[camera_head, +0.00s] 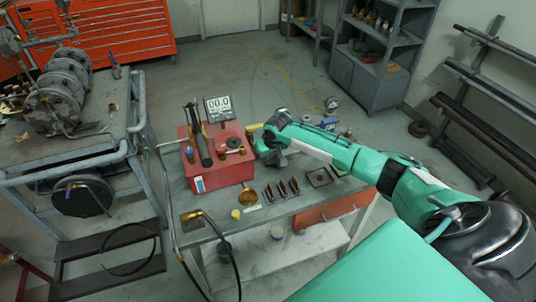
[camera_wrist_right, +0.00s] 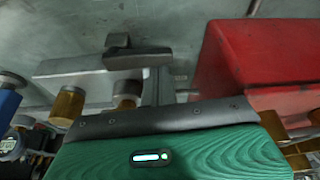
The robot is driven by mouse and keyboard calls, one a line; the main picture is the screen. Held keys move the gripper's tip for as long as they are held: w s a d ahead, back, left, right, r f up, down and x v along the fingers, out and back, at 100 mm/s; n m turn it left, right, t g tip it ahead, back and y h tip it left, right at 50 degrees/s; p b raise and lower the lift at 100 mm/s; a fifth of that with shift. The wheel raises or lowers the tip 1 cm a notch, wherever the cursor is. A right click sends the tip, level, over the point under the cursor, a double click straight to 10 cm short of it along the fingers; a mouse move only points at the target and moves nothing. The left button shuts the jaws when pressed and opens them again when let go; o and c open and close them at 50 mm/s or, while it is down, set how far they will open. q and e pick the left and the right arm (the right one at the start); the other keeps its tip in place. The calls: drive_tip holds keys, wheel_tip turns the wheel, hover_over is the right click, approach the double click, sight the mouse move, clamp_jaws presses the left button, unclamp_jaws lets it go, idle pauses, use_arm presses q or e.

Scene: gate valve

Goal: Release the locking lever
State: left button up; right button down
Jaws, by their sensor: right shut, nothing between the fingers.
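A red box (camera_head: 218,172) stands on the grey bench (camera_head: 262,222). A dark, long-handled part with yellow on it (camera_head: 203,146) stands on its left half, and a small round handwheel-like part (camera_head: 233,148) sits to the right. I cannot tell which of these is the locking lever. My right gripper (camera_head: 277,158) is just right of the box, apart from the handles; its fingers are small and partly hidden by the wrist. In the right wrist view the dark fingers (camera_wrist_right: 138,53) are shut and empty, with the red box (camera_wrist_right: 255,60) beside them at the right. My left gripper is out of view.
Several small dark tools (camera_head: 282,188), a brass round piece (camera_head: 248,197) and a square tray (camera_head: 320,177) lie along the bench front. A cart with discs (camera_head: 60,150) stands at left.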

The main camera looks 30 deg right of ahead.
drive_tip(key=shift+s+a+r+n+y+p, duration=0.1)
drive_tip(key=shift+s+n+y+p, duration=0.15)
drive_tip(key=shift+n+p, duration=0.35)
drive_tip(key=shift+s+a+n+y+p, duration=0.15)
drive_tip(key=shift+s+n+p, duration=0.25)
drive_tip(key=shift+n, duration=0.3)
drive_tip(key=n, duration=0.1)
drive_tip(key=s+n+p, duration=0.1)
drive_tip(key=shift+n+y, duration=0.3)
drive_tip(key=shift+y, duration=0.1)
drive_tip(key=shift+s+d+n+g+y, duration=0.1)
drive_tip(key=shift+s+n+g+y, duration=0.25)
drive_tip(key=shift+n, duration=0.55)
drive_tip(key=shift+s+d+n+y, duration=0.1)
drive_tip(key=shift+s+n+y, duration=0.25)
drive_tip(key=shift+n, duration=0.65)
drive_tip(key=n, duration=0.1)
drive_tip(key=s+n+b, duration=0.1)
drive_tip(key=shift+d+f+n+g, duration=0.2)
drive_tip(key=shift+d+n+g, duration=0.05)
drive_tip(key=shift+n+g, duration=0.1)
drive_tip(key=shift+s+d+n+g+y, duration=0.2)
drive_tip(key=shift+s+n, duration=0.05)
drive_tip(key=shift+n, duration=0.35)
drive_tip(key=shift+s+d+n+g+y, duration=0.15)
drive_tip(key=shift+s+n+g+y, duration=0.05)
drive_tip(key=shift+n, duration=0.35)
drive_tip(key=shift+r, duration=0.1)
drive_tip(key=shift+s, duration=0.1)
